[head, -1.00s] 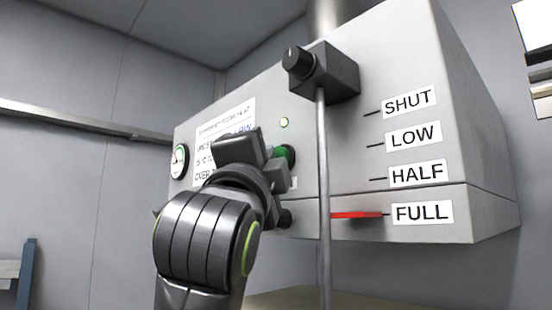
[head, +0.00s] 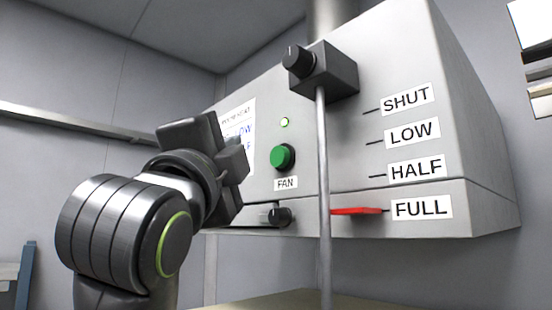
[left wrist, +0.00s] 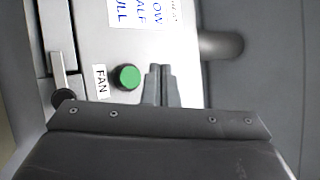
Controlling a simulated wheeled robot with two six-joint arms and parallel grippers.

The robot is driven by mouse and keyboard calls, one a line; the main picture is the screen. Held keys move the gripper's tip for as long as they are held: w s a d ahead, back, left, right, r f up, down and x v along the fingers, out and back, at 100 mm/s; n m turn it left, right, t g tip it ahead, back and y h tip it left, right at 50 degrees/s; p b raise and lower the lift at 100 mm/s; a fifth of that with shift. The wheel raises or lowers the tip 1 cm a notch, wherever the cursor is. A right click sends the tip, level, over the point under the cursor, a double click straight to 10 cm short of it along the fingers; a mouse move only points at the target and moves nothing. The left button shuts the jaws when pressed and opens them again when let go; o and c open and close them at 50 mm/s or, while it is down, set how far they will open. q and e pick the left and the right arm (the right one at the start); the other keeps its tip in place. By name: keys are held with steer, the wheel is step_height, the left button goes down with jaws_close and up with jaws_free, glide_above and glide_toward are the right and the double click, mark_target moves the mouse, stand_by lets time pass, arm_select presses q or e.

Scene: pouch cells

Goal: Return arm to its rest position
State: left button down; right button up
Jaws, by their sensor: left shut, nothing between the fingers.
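My left gripper (head: 205,150) is at the left in the head view, in front of the grey hood box (head: 475,130). Its fingertips are hidden there by its own body. In the left wrist view its two fingers (left wrist: 161,76) are together and hold nothing. They are beside the green fan button (left wrist: 127,77) in that picture; the gap in depth is hard to judge. My right gripper is not in view.
A vertical rod (head: 322,190) runs down from a black knob block (head: 325,70). A red pointer (head: 356,211) is level with the FULL label (head: 422,208). A dark knob (head: 279,215) is low on the box. A rail (head: 70,122) crosses the left wall.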

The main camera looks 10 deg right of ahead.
arm_select(q)
steer(key=shift+s+a, duration=0.25)
steer(key=shift+a, duration=0.05)
